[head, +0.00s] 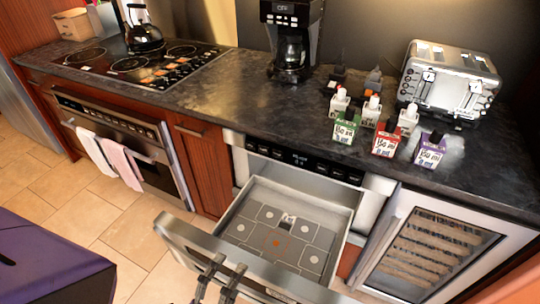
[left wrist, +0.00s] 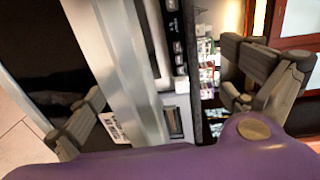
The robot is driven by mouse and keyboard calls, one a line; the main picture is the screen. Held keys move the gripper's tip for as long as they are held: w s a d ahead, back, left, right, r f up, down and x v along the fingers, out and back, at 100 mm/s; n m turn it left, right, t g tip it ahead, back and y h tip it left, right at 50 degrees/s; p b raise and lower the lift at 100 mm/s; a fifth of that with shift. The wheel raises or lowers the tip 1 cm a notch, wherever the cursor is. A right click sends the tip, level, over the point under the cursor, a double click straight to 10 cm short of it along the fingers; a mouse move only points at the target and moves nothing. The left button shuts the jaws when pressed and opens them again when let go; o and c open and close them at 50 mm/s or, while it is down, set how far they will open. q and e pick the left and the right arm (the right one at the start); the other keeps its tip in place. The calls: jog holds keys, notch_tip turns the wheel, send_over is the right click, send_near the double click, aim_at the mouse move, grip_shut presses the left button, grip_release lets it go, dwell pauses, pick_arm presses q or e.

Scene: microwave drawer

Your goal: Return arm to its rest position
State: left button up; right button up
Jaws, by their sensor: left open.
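The microwave drawer (head: 285,240) is pulled out from under the counter, and its flat interior looks empty. Its front panel (head: 215,252) faces the room. My left gripper (head: 227,266) is at the drawer front, with its two fingers apart and nothing visibly held. In the left wrist view the left gripper (left wrist: 163,70) has its fingers spread wide, with the drawer front's edge (left wrist: 125,70) showing between them. I cannot tell whether the fingers touch the panel. My right gripper is not in view.
Several small labelled cartons (head: 385,140) stand on the dark counter (head: 215,95) near a toaster (head: 447,80) and a coffee maker (head: 290,40). A kettle (head: 143,35) is on the stove. A glass-door cooler (head: 420,250) is right of the drawer. Open tile floor lies left.

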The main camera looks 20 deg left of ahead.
pick_arm(q)
jog(key=shift+t, duration=0.5)
jog(key=r, duration=0.2)
jog(key=w+r, duration=0.1)
jog(key=r, duration=0.2)
jog(key=shift+s+r, duration=0.35)
jog(key=shift+s, duration=0.4)
jog(key=c, duration=0.7)
jog(key=shift+f, duration=0.1)
jog(key=c, duration=0.3)
jog(key=shift+w+f, duration=0.25)
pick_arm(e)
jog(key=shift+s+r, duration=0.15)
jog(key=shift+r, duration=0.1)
